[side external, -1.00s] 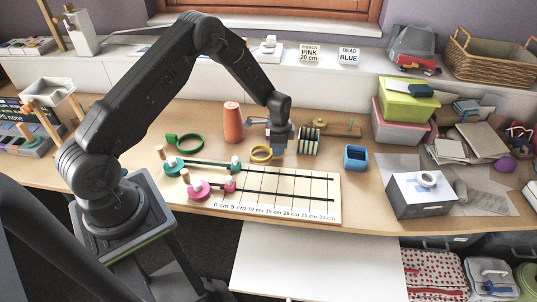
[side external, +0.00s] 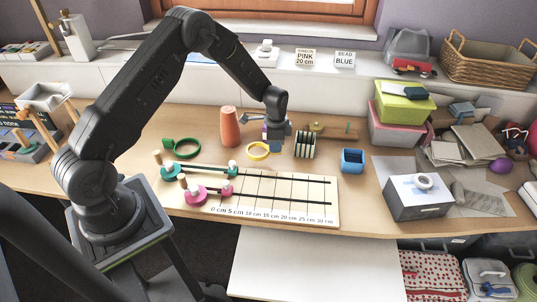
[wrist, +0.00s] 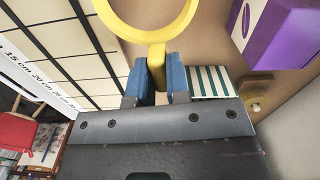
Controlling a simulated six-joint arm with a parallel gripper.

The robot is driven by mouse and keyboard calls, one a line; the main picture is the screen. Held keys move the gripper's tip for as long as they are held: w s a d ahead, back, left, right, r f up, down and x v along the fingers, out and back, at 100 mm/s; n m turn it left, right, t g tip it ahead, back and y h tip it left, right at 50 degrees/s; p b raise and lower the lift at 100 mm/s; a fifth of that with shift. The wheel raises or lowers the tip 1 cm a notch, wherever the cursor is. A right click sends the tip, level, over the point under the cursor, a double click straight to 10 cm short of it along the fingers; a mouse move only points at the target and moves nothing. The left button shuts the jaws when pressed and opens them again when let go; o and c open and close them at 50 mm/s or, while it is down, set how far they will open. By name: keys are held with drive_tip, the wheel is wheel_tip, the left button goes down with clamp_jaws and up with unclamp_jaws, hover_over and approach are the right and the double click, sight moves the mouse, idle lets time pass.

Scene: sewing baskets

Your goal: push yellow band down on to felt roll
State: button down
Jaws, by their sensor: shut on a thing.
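The yellow band (side external: 258,151) is a ring with a short tab. In the wrist view the yellow band (wrist: 150,36) lies ahead of my blue fingertips, its tab pinched between them. My gripper (side external: 275,146), also in the wrist view (wrist: 157,80), is shut on that tab, with the ring held out to the left in the side view. An upright orange-brown tapered roll (side external: 230,127), which looks like the felt roll, stands left of and behind the band, apart from it. The roll does not show in the wrist view. The band's exact height above the table is unclear.
A green ring (side external: 187,149) lies left of the roll. A green-and-white striped item (side external: 305,145) stands just right of my gripper. A purple box (wrist: 278,30) is close by. A blue open box (side external: 352,160) is further right. The ruled board (side external: 285,205) lies in front.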

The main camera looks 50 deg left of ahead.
wheel_tip(320, 180, up, 23)
drive_tip(key=s+a+n, duration=0.1)
drive_tip(key=a+n, duration=0.3)
drive_tip(key=a, duration=1.2)
wheel_tip(320, 180, down, 12)
drive_tip(key=shift+d+r, duration=0.25)
drive_tip(key=shift+d, duration=0.1)
wheel_tip(320, 180, down, 7)
idle(2.6)
drive_tip(key=c, duration=1)
unclamp_jaws()
wheel_tip(320, 180, up, 14)
drive_tip(key=shift+f, duration=0.1)
